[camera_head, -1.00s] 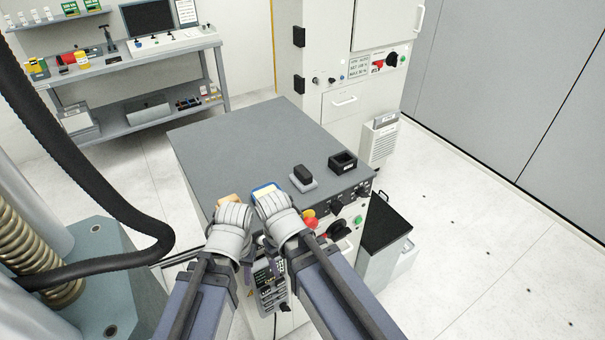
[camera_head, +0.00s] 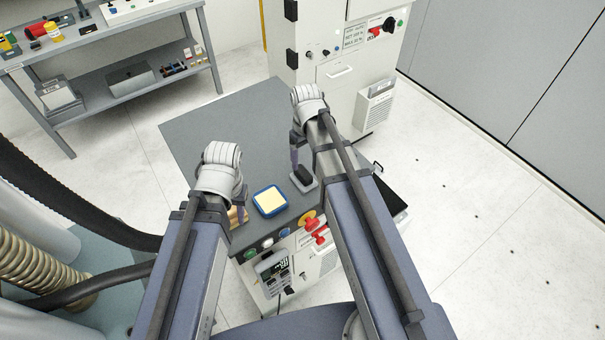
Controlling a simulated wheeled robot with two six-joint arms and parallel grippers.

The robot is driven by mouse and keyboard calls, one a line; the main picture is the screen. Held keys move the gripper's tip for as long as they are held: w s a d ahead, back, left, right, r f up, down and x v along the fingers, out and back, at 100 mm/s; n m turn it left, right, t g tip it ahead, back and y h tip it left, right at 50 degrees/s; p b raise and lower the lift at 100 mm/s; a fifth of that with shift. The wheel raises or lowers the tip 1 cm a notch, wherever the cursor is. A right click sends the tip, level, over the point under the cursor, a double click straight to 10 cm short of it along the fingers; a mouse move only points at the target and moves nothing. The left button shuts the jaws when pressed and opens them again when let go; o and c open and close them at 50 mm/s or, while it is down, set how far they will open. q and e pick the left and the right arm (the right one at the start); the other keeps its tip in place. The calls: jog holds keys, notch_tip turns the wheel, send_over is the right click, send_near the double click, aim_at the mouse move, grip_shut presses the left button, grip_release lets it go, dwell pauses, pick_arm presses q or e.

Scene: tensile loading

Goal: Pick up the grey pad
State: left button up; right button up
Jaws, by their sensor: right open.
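A light grey pad (camera_head: 304,186) lies on the grey bench top with a dark block (camera_head: 303,174) on it. My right gripper (camera_head: 299,162) is open just above and behind the block, partly hidden by its own wrist. I cannot tell whether it touches the block. My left gripper (camera_head: 240,205) is low over the left front of the bench, beside a tan piece (camera_head: 236,217). Its fingers are mostly hidden, so its opening does not show.
The bench top (camera_head: 195,130) is clear at the back left. A red emergency knob (camera_head: 310,223) and other controls line the front edge. A white cabinet (camera_head: 345,85) stands behind.

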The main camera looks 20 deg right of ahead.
aim_at(303, 172)
notch_tip(303, 172, down, 3)
jog(key=shift+w+r+b, duration=0.1)
jog(key=shift+r+b, duration=0.1)
jog(key=shift+b, duration=0.8)
pick_arm(q)
notch_tip(303, 172, down, 2)
jog(key=shift+w+f, duration=0.1)
jog(key=shift+f, duration=0.1)
pick_arm(e)
jog(key=shift+r, duration=0.1)
pick_arm(q)
notch_tip(303, 172, down, 5)
jog(key=b, duration=0.5)
jog(key=shift+f, duration=0.15)
pick_arm(e)
jog(key=f, duration=0.5)
jog(key=shift+w+a+f, duration=0.1)
jog(key=shift+a+f, duration=0.1)
jog(key=shift+a, duration=0.05)
jog(key=shift+r, duration=0.1)
grip_shut()
